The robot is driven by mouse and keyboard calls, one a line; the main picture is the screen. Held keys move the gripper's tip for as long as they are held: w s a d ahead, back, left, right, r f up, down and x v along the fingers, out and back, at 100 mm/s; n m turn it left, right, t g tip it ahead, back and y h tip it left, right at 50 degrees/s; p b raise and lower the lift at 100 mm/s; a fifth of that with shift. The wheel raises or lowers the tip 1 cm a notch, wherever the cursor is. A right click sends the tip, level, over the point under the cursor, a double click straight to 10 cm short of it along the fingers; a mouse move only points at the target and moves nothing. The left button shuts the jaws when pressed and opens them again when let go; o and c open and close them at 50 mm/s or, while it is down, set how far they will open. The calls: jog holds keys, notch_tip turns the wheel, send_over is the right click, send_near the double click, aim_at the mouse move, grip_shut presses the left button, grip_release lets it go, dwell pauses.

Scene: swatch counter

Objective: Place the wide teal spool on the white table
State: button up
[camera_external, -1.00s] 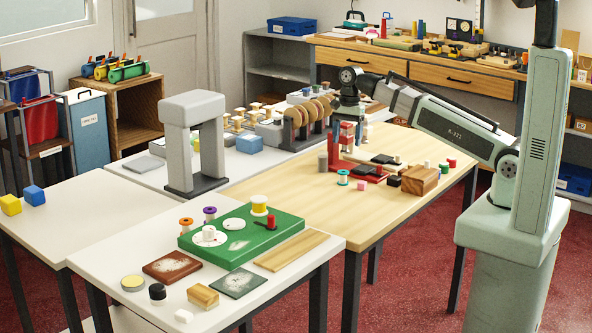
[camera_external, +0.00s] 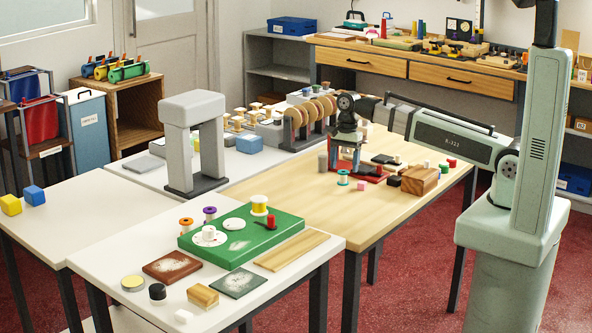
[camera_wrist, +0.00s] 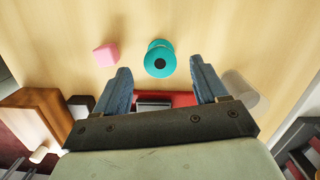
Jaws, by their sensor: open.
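The teal spool (camera_external: 343,177) stands upright on the wooden table (camera_external: 290,185), in front of a red stand. In the wrist view the teal spool (camera_wrist: 161,58) shows its dark-centred top at upper middle, just beyond and between my fingertips. My gripper (camera_external: 345,160) is open and empty, above the red stand and just behind the spool. In the wrist view my gripper (camera_wrist: 160,72) shows both blue-grey fingers spread, with nothing between them. A white table (camera_external: 115,250) stands at the front left, carrying a green board.
A pink cube (camera_wrist: 106,55) lies beside the spool, a pale cylinder (camera_wrist: 242,90) stands to the right, and the red stand (camera_wrist: 178,99) is below. A wooden block (camera_external: 419,180) is on the right. The green board (camera_external: 225,255) holds several spools. A grey arch (camera_external: 179,145) stands behind.

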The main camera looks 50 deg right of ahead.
aim_at(343, 172)
jog(key=shift+a+f, duration=0.2)
jog(key=shift+f, duration=0.8)
jog(key=shift+a+f, duration=0.2)
jog(key=shift+f, duration=0.75)
jog(key=shift+c, duration=0.5)
jog(key=c, duration=1.1)
jog(key=shift+r, duration=0.1)
jog(key=shift+r, duration=4.95)
